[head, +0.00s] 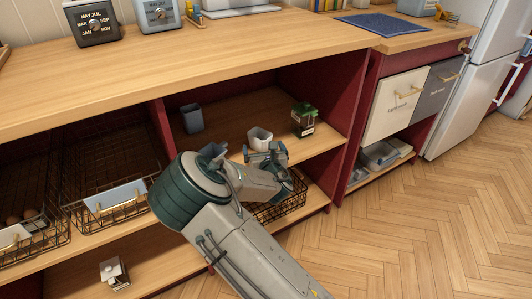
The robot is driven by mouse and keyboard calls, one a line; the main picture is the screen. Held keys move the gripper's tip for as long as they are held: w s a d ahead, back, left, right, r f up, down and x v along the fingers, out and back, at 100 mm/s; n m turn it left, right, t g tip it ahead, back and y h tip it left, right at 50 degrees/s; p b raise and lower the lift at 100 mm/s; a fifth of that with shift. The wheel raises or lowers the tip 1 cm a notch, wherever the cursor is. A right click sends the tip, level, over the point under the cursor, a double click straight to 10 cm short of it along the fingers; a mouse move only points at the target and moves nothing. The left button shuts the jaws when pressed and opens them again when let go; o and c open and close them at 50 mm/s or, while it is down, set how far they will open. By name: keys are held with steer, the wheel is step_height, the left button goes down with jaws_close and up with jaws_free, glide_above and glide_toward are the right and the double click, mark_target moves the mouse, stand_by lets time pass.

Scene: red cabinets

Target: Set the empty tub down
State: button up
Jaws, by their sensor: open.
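A small whitish tub (260,140) stands upright on the middle shelf (228,142) of the red cabinet. I see no contents in it, but its inside shows only in part. My gripper (262,153) is open at the near side of this tub, close to its lower front. I cannot tell whether the fingers touch it. A taller blue-grey tub (192,118) stands upright further left on the same shelf, apart from my gripper. My arm hides part of the shelf's front edge.
A wire basket (275,207) sits below my gripper. Wire baskets (112,200) fill the left bay. The wooden countertop (200,60) overhangs the shelf. Shelf room is clear between the two tubs.

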steer(key=shift+p+v, duration=0.4)
steer(key=shift+v, duration=1.95)
steer(key=s+d+f+m+g+h, duration=0.1)
steer(key=s+d+m+g+h, duration=0.25)
steer(key=d+m, duration=0.5)
steer(key=s+d+m+g+h, duration=0.2)
steer(key=s+d+m+g, duration=0.25)
steer(key=m, duration=0.75)
steer(key=s+d+r+m+g, duration=0.2)
steer(key=s+r+m, duration=0.2)
steer(key=s+m, duration=0.2)
steer(key=s+d+r+m+g+y, duration=0.1)
steer(key=s+r+m, duration=0.3)
steer(key=s, duration=0.6)
steer(key=s+d+r+m+g, duration=0.3)
steer(key=s+r+m, duration=0.1)
steer(key=s+m, duration=0.4)
steer(key=shift+s+g, duration=0.3)
steer(key=shift+s, duration=0.3)
steer(key=shift+y, duration=0.25)
step_height(320, 180, up, 34)
steer(key=t+p, duration=0.1)
steer(key=p, duration=3)
steer(key=shift+t, duration=0.3)
